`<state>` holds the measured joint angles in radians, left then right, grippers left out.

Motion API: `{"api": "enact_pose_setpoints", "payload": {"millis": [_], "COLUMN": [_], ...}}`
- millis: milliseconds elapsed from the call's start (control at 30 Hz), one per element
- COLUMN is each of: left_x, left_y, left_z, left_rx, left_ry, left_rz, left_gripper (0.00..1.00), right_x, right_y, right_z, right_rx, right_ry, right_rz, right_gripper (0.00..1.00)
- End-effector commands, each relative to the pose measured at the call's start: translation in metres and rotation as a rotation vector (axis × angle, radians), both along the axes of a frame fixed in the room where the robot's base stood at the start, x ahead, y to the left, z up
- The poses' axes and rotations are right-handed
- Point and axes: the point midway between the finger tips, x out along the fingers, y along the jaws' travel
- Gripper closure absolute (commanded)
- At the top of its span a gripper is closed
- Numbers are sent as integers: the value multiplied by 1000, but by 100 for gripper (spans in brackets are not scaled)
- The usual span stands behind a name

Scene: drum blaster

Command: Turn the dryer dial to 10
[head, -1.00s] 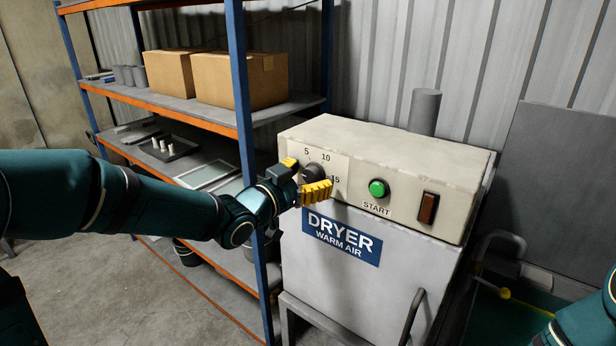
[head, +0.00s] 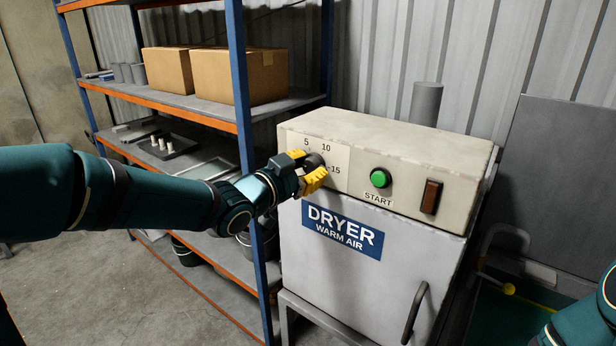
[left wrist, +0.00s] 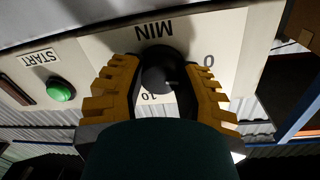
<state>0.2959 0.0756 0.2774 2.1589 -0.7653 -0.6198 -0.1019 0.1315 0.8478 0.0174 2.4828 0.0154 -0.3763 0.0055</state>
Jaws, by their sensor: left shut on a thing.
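The dryer dial (head: 315,161) is a dark round knob on the pale panel at the dryer's upper left. The numbers 5, 10 and 15 show around it in the head view. My left gripper (head: 306,167) has its yellow fingers on either side of the dial and is shut on it. In the left wrist view the dial (left wrist: 158,72) sits between the fingers, with MIN, 0 and 10 readable upside down. A small light mark shows low on the knob, but I cannot tell for sure which number it points to. My right gripper is out of view.
The green START button (head: 380,178) and a dark red switch (head: 431,196) are right of the dial. The dryer door (head: 350,285) with its handle is below. A blue-and-orange shelf rack (head: 243,110) stands close at left, behind my left arm.

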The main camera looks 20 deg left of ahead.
Motion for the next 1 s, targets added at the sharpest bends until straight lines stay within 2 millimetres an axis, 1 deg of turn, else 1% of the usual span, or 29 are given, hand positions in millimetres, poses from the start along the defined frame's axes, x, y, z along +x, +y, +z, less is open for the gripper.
{"api": "enact_pose_setpoints", "payload": {"millis": [33,300,733,1000], "left_x": [0,0,0,0], "left_y": [0,0,0,0], "left_z": [-3,-2,0,1], "left_rx": [38,277,662,902], "left_ry": [-21,-108,-246,-334], "left_rz": [1,2,2,4], "left_gripper": [100,100,100,100], "right_x": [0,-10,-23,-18], "right_y": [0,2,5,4], "right_z": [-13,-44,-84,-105], "right_rx": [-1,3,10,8], "right_ry": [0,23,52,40], "right_rz": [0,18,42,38], "right_gripper": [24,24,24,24]}}
